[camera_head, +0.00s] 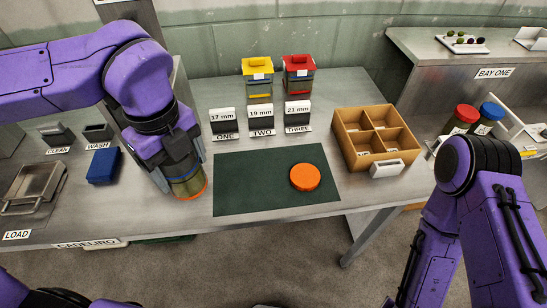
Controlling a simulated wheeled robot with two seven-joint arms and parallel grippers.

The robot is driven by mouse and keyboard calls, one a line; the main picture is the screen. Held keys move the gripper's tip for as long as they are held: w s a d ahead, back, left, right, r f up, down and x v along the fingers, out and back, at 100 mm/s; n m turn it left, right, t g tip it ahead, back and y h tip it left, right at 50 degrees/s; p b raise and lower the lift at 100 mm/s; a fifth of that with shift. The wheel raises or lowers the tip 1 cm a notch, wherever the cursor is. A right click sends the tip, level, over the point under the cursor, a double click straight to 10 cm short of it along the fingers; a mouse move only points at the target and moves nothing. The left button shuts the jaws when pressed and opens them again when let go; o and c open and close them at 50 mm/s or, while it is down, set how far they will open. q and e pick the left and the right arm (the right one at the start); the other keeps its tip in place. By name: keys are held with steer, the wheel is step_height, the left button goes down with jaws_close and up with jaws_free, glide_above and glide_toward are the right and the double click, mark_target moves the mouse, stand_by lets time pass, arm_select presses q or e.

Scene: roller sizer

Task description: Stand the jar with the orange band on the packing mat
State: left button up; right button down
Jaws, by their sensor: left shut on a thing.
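My left gripper (180,168) points down at the left of the dark green packing mat (245,195). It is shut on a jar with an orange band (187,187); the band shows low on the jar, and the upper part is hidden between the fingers. The jar is just left of the mat's left edge; I cannot tell whether it touches the table. An orange round lid or disc (305,177) lies on the right part of the mat. My right arm is at the right, and its gripper is not clearly visible.
A wooden divided box (345,142) stands right of the mat. Small bins marked ONE, TWO and THREE (297,113) stand behind it, with yellow and red boxes (257,80) further back. A blue block (103,166) and a metal tray (32,187) lie left. The mat's left half is clear.

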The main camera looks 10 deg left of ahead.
arm_select(q)
steer(key=w+d+f+p, duration=0.1)
steer(key=w+d+f, duration=0.1)
steer(key=w+f, duration=0.1)
steer(key=w+d+f+p, duration=0.2)
steer(key=w+d+f, duration=0.1)
steer(key=w, duration=0.1)
steer(key=w+d+f+p, duration=0.1)
steer(key=w+d+f, duration=0.1)
steer(key=w+f, duration=0.1)
steer(key=shift+w+d+f+p, duration=0.35)
steer(key=shift+w+p, duration=0.05)
steer(key=shift+w, duration=0.1)
step_height(320, 180, down, 3)
steer(key=shift+r, duration=0.2)
steer(key=shift+w+f, duration=0.1)
steer(key=shift+f, duration=0.25)
steer(key=o, duration=1.3)
steer(key=shift+r, duration=0.2)
step_height(320, 180, up, 12)
steer(key=b, duration=0.2)
